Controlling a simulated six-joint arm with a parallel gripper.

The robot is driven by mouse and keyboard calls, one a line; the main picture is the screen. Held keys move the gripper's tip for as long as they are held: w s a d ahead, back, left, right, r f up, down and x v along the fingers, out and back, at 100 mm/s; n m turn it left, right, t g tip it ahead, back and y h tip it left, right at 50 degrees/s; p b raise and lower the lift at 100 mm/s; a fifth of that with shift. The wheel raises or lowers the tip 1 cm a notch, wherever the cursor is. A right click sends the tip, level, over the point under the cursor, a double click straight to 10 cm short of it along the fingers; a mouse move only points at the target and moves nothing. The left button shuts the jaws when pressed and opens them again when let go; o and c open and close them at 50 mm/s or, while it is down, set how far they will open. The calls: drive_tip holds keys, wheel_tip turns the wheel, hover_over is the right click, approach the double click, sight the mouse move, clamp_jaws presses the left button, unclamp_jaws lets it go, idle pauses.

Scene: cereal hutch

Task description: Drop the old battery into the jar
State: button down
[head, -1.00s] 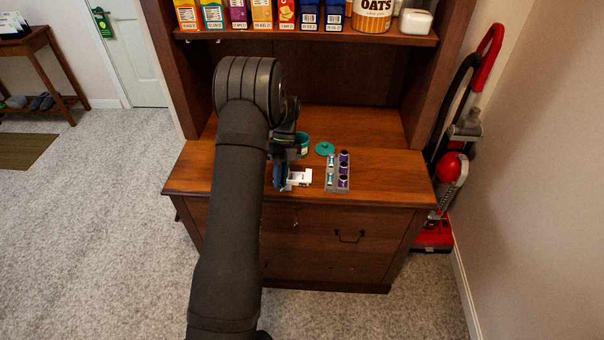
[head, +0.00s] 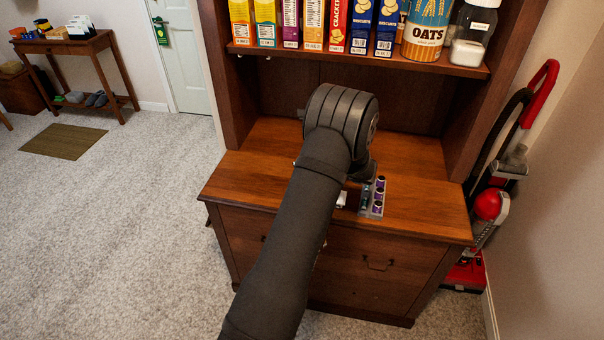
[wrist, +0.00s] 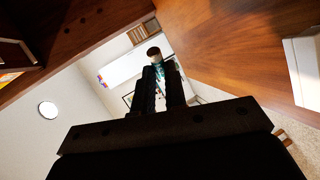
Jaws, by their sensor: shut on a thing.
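My gripper (wrist: 163,88) is shut on a battery (wrist: 155,54) in the wrist view. The battery has a dark end and a teal band, and sticks out past the fingertips. In the head view my arm hides the gripper and the battery.
A grey tray (head: 363,212) with several purple-and-dark batteries stands on the wooden counter (head: 425,212). A white device (head: 341,199) lies left of it, partly hidden; a white block (wrist: 304,68) shows in the wrist view. Cereal boxes and an oats tin (head: 426,32) fill the shelf above.

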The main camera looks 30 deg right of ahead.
drive_tip(key=shift+s+d+f+m+t+h, duration=0.5)
drive_tip(key=shift+d+m+h, duration=0.75)
drive_tip(key=shift+d+h, duration=0.8)
drive_tip(key=shift+s+d+f+m+t+h, duration=0.2)
drive_tip(key=shift+d+f+m+t+h, duration=0.35)
drive_tip(key=shift+d+m+h, duration=1.15)
drive_tip(key=shift+s+d+f+m+t+h, duration=0.35)
drive_tip(key=shift+d+m+t+h, duration=0.45)
drive_tip(key=shift+d+h, duration=1.65)
drive_tip(key=shift+a, duration=0.15)
